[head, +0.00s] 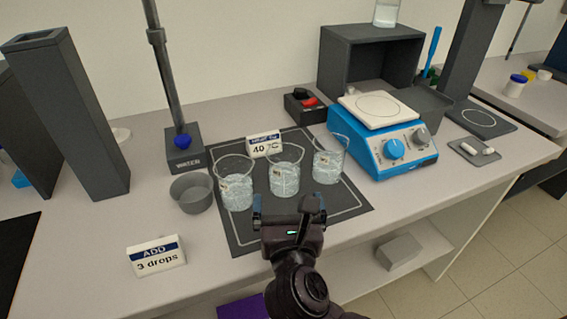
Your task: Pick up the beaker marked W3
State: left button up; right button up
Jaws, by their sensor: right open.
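Three clear glass beakers with liquid stand upright in a row on a dark mat (243,237): a left one (236,192), a middle one (284,180) and a right one (328,168). Each seems to carry a small label, but the marks are too small to read, so I cannot tell which is W3. My right gripper (288,204) is open and empty, just in front of the middle beaker, with its fingers spread left and right. It hides part of the mat. My left gripper is not in view.
A grey bowl (192,195) stands left of the beakers, and a "40 °C" sign (264,144) behind them. A blue hotplate (384,148) stands close on the right. An "ADD 3 drops" sign (156,257) is front left. The stand marked WATER (184,152) rises behind.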

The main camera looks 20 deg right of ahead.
aim_at(285, 177)
jog(key=shift+x, duration=5.15)
jog(key=shift+c, duration=0.2)
jog(key=c, duration=1)
jog(key=shift+c, duration=0.2)
